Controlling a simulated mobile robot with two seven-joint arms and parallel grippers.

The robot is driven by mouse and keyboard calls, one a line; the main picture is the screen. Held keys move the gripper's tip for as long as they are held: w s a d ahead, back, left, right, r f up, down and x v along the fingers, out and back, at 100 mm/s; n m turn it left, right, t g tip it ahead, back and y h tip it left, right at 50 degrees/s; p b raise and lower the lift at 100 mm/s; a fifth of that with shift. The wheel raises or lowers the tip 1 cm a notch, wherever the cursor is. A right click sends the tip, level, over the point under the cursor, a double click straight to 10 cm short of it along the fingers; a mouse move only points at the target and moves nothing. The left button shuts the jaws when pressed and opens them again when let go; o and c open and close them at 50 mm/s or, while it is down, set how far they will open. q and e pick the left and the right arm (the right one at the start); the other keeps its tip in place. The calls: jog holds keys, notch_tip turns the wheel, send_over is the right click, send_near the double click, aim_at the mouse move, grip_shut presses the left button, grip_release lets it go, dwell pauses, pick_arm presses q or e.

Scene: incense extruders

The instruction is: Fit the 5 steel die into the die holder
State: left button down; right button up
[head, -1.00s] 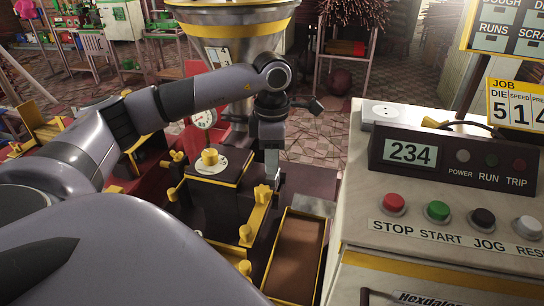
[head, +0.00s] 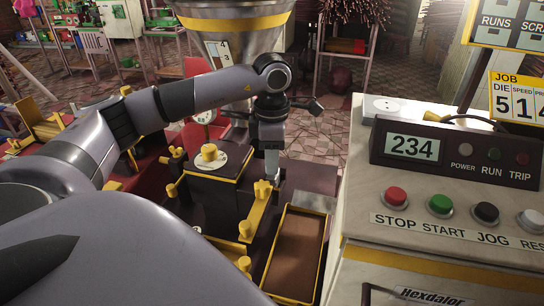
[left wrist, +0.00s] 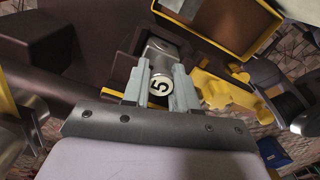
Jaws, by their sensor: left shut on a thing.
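The 5 steel die (left wrist: 159,87) shows its pale face with a black "5" in the left wrist view. My left gripper (left wrist: 160,92) is shut on it, one finger on each side. A silvery cylindrical part (left wrist: 162,52) lies just beyond the die; I cannot tell whether it belongs to the die or the holder. In the head view my left gripper (head: 272,165) points down beside the dark extruder (head: 205,200), at its right side. The fingertips and die are too small there to judge contact. I cannot make out the die holder clearly. My right gripper is not in view.
A yellow-rimmed brown tray (head: 323,250) sits right of the extruder, close to the gripper. The control cabinet (head: 440,258) with buttons and a "234" display stands at the right. A large hopper (head: 232,50) rises behind the arm. Yellow fittings (head: 245,230) stick out near the gripper.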

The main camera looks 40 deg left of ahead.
pick_arm(q)
jog(key=shift+f, duration=0.25)
jog(key=c, duration=0.8)
grip_release()
notch_tip(320, 180, up, 7)
jog(key=shift+r, duration=0.15)
